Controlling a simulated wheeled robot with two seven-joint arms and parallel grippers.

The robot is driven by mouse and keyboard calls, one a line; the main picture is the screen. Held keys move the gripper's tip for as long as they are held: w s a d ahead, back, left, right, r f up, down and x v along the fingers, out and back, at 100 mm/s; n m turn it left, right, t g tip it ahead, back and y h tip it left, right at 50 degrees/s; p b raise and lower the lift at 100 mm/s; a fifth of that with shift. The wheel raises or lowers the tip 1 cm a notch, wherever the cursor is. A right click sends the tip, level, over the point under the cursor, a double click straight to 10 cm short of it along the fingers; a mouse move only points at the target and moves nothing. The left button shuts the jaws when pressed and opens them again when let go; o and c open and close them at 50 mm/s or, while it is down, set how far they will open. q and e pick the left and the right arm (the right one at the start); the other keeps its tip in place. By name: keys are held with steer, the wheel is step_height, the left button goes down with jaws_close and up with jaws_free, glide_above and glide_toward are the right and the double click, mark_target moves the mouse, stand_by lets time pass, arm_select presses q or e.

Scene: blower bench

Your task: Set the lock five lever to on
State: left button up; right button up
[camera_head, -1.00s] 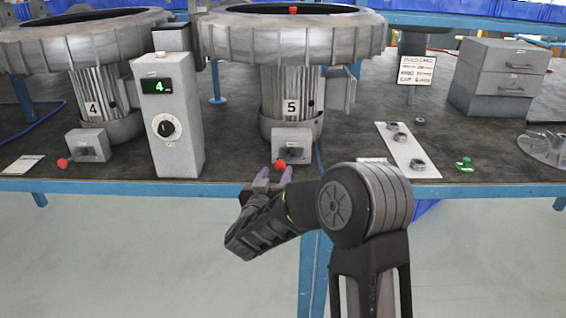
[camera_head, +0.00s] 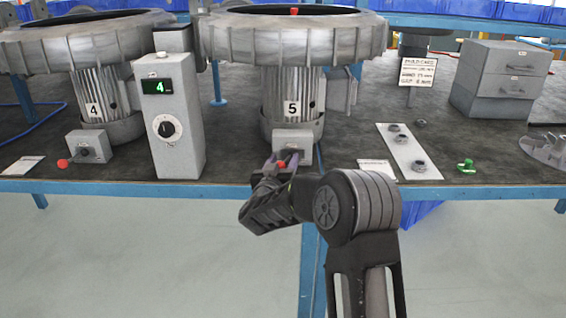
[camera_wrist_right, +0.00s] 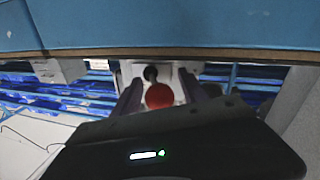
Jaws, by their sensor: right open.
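The lock five box (camera_head: 293,138) is a small grey box at the foot of the blower marked 5. Its lever ends in a red knob (camera_head: 281,164), low at the box's front. My right gripper (camera_head: 278,158) is at the knob, its fingers partly covering the box. In the right wrist view the red knob (camera_wrist_right: 159,96) lies between the two open purple-grey fingers (camera_wrist_right: 160,92), with the box (camera_wrist_right: 178,74) behind it. I cannot tell whether a finger touches the knob. My left gripper is not in view.
Lock four's box (camera_head: 90,146) with its red knob stands left, beside a grey control post (camera_head: 174,115) reading 4. A white strip with metal parts (camera_head: 408,150) and a green item (camera_head: 466,166) lie right.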

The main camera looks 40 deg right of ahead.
jaws_close()
stand_by(0.4)
steer(key=shift+a, duration=0.1)
stand_by(0.8)
